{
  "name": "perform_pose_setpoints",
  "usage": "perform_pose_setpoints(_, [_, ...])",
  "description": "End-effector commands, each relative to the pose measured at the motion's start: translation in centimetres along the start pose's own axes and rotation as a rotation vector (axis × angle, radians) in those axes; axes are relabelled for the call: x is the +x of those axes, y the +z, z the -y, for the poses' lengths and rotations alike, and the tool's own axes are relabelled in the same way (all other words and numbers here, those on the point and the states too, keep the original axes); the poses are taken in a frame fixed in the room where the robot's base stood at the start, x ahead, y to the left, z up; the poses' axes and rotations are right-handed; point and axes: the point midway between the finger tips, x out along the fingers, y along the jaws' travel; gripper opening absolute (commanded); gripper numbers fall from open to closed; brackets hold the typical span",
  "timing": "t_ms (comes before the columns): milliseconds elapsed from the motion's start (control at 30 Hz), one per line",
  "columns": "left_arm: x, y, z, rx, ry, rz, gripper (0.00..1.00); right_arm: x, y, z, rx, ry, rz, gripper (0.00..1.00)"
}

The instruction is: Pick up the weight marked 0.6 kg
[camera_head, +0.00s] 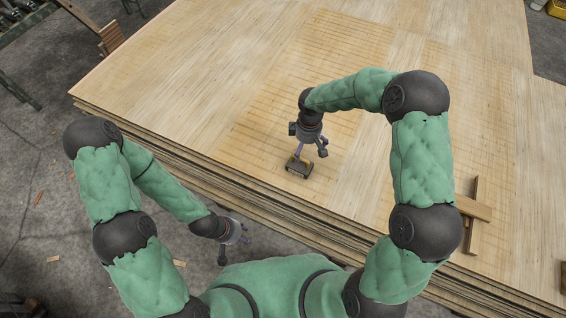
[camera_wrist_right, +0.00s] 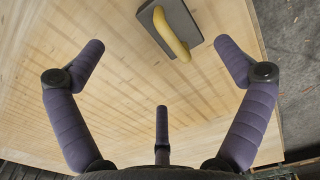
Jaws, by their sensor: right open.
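The weight is a dark grey block (camera_head: 304,171) with a yellow handle, lying on the veneer stack near its front edge. In the right wrist view the weight (camera_wrist_right: 188,18) shows at the top centre, its handle across its face. I cannot read any mark on it. My right gripper (camera_head: 308,146) is above and close to the weight, with its fingers spread and nothing between them. In its wrist view the weight lies ahead, beyond the fingers. My left gripper (camera_head: 234,236) hangs low beyond the stack's front edge, its fingers apart and empty.
The veneer stack (camera_head: 400,60) is wide and mostly bare. A yellow container (camera_head: 556,8) shows at the far right. Scraps lie on the concrete floor.

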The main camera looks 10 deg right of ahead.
Motion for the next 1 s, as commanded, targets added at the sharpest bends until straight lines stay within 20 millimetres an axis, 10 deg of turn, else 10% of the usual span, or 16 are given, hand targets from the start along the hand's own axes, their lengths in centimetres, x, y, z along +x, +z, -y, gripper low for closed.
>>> perform_pose_setpoints(1000, [4.2,-0.1,1.5,0.001,0.0,0.001,0.4,10.2,-0.4,0.1,-0.07,-0.001,0.002,1.0])
